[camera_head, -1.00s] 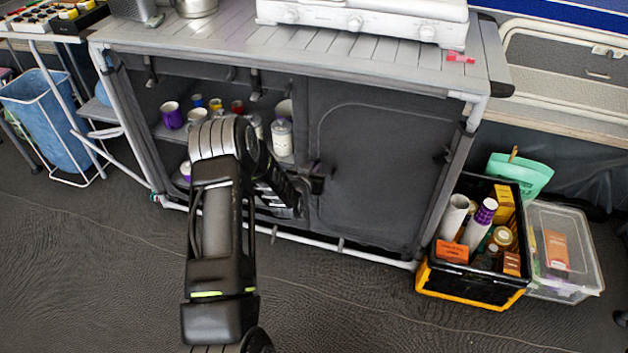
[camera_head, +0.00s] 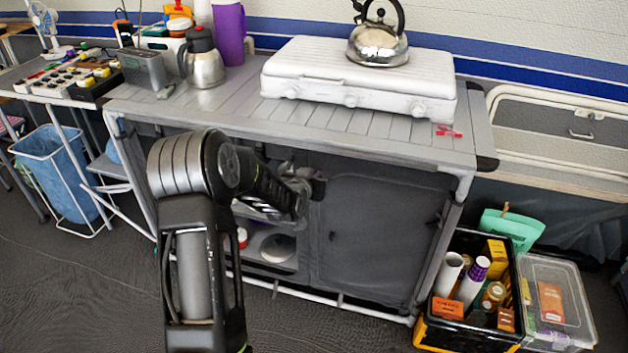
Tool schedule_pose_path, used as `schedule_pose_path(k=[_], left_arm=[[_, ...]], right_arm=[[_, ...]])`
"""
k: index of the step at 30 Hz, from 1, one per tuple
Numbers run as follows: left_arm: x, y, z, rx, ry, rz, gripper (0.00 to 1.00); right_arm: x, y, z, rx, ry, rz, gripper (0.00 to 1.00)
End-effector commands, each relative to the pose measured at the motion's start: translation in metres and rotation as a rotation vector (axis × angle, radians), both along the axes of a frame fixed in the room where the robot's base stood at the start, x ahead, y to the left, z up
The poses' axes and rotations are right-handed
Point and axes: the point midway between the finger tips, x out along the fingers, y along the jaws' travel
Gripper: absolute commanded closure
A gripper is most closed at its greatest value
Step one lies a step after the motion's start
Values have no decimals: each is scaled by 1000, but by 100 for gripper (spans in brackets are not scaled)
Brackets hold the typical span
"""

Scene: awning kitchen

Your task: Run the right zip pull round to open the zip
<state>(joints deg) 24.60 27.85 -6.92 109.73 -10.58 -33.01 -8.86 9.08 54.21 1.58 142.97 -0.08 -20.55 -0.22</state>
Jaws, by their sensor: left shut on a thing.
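The grey cabinet's right-hand door panel (camera_head: 375,235) is a dark fabric face with an arched zip line along its left side and top. My left gripper (camera_head: 316,189) is at the upper left of this panel, by the zip line. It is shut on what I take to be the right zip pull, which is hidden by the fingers. The panel looks flat and in place. My right gripper is not in view.
A white stove (camera_head: 360,85) and a kettle (camera_head: 377,42) stand on the cabinet top (camera_head: 225,115). The left compartment is open with items on shelves, partly hidden by my arm. A black crate (camera_head: 462,335) and clear box (camera_head: 557,300) stand at right.

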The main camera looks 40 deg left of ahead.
Motion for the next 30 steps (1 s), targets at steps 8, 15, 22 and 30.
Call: schedule_pose_path(k=[8, 15, 22, 30], left_arm=[[1, 1, 4, 3, -8, 1, 100], [1, 1, 3, 3, -6, 1, 71], [1, 1, 3, 2, -6, 0, 68], [-13, -4, 10, 3, -6, 1, 68]], right_arm=[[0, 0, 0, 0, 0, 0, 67], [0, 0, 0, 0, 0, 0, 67], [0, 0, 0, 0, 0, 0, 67], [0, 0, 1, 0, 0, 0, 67]])
